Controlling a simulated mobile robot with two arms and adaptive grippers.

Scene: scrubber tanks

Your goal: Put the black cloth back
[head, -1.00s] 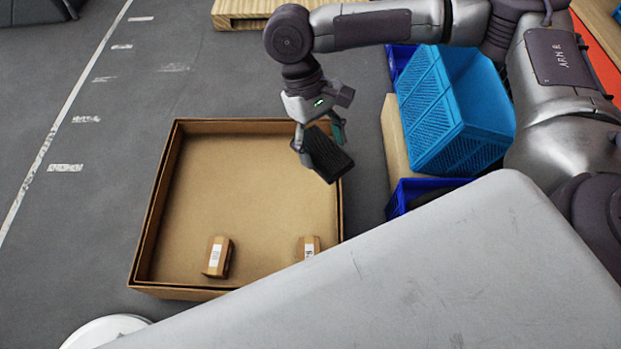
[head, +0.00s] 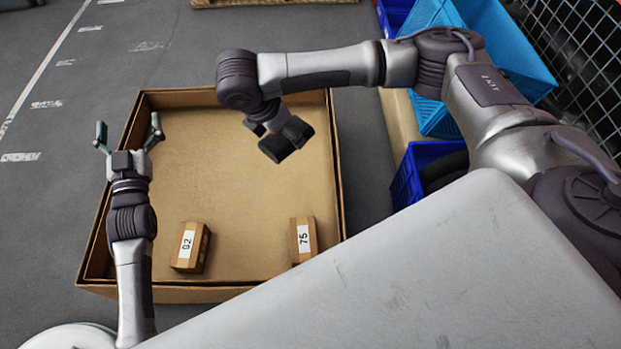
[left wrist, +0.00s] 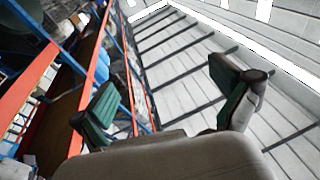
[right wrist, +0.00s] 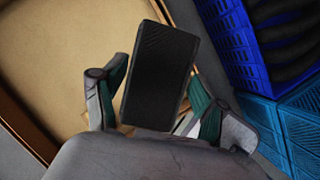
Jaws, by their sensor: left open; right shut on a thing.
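The black cloth (head: 287,142) looks like a dark, stiff, rectangular folded block. It is held above the right part of the inside of a large open cardboard box (head: 338,175). My right gripper (head: 268,126) is shut on it. In the right wrist view the cloth (right wrist: 160,78) sits between the two fingers of my right gripper (right wrist: 155,112), tilted slightly. My left gripper (head: 129,137) is open and empty over the box's left edge, fingers pointing up. The left wrist view shows its open fingers (left wrist: 170,105) with nothing between them.
Two small brown cartons, one labelled 92 (head: 191,247) and one labelled 75 (head: 304,240), lie in the near part of the box. Blue crates (head: 421,175) and a light-blue crate (head: 515,55) stand at right. Wire mesh (head: 585,50) is at far right. Floor is clear at left.

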